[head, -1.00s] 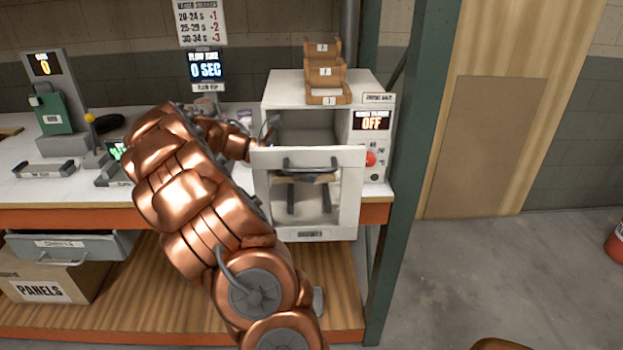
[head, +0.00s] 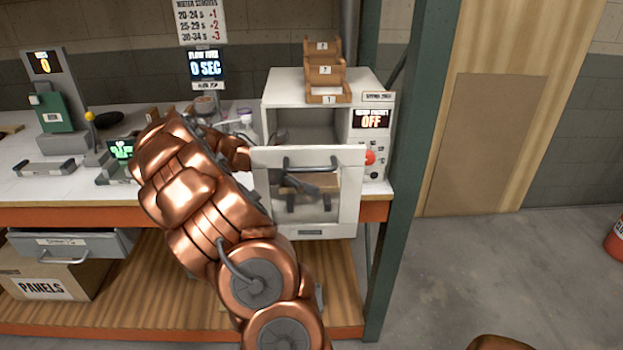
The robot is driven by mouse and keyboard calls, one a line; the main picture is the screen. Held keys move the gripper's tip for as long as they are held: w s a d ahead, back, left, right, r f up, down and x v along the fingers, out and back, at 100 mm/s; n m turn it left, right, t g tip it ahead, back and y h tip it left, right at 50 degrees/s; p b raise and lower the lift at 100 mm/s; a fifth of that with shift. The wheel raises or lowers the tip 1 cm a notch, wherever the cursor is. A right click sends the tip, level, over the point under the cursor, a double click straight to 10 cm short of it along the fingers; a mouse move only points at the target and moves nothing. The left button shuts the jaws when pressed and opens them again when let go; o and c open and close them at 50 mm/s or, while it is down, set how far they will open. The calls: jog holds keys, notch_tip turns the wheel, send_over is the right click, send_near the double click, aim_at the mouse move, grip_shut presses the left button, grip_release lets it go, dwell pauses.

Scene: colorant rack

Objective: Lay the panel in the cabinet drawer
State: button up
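The white cabinet (head: 283,87) stands on the right end of the bench, with its drawer (head: 263,200) pulled out toward me. The drawer front has a window and a grey handle (head: 310,166). Through the window I see a tan flat piece (head: 324,184), apparently the panel, inside the drawer. Grey finger-like parts, apparently my gripper (head: 300,188), show in front of and beside it. My copper arm reaches in from the left of the drawer. The drawer front partly hides the gripper, so its opening and any contact with the panel are unclear.
A small tan stepped rack (head: 326,74) stands on the cabinet. The cabinet display (head: 371,119) reads OFF, with a red button (head: 370,158) below. A green rack post (head: 411,170) is close on the right. Bench fixtures stand at left; a box marked PANELS (head: 45,287) is below.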

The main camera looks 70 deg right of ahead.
jog(key=shift+o, duration=0.2)
jog(key=shift+r, duration=0.15)
jog(key=b+v, duration=0.1)
jog(key=v, duration=0.9)
jog(key=shift+w+a, duration=0.15)
jog(key=shift+w, duration=0.25)
jog(key=shift+w+a+r, duration=0.25)
jog(key=shift+w, duration=0.25)
jog(key=shift+r, duration=0.1)
